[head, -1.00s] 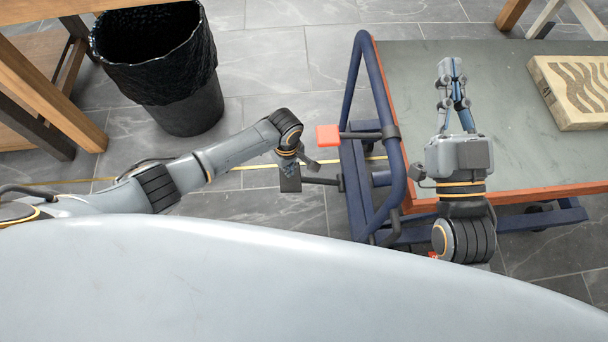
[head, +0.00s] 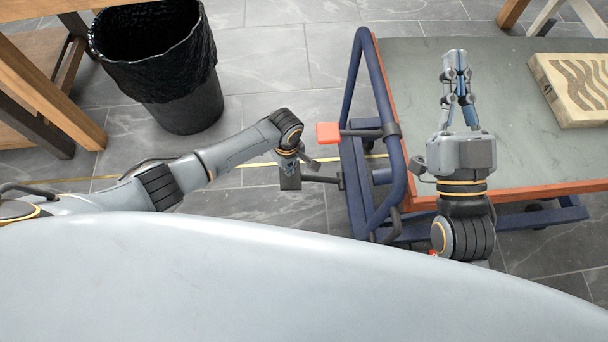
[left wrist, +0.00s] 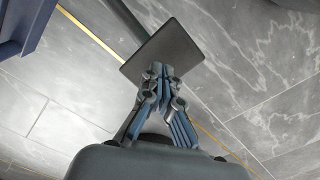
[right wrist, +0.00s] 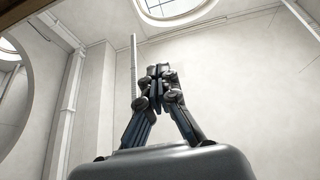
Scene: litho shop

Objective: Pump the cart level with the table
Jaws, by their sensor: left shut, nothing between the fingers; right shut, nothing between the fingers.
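The cart has a grey top (head: 420,85) with an orange-red edge and a blue tubular handle (head: 392,150) on its left. A dark pedal plate (head: 290,178) on a rod sticks out left of the frame, below a red-orange lever pad (head: 328,133). The pedal plate also shows in the left wrist view (left wrist: 163,52). My left gripper (left wrist: 160,72) is shut and empty, its tips at the plate's near edge; I cannot tell whether they touch. My right gripper (head: 455,60) is shut and empty, over the cart top; it also shows in the right wrist view (right wrist: 160,72).
A carved stone block (head: 575,92) lies at the right of the cart top. A black lined bin (head: 185,100) stands left on the tiled floor. A wooden table (head: 45,95) is at the far left. Bare floor lies between bin and cart.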

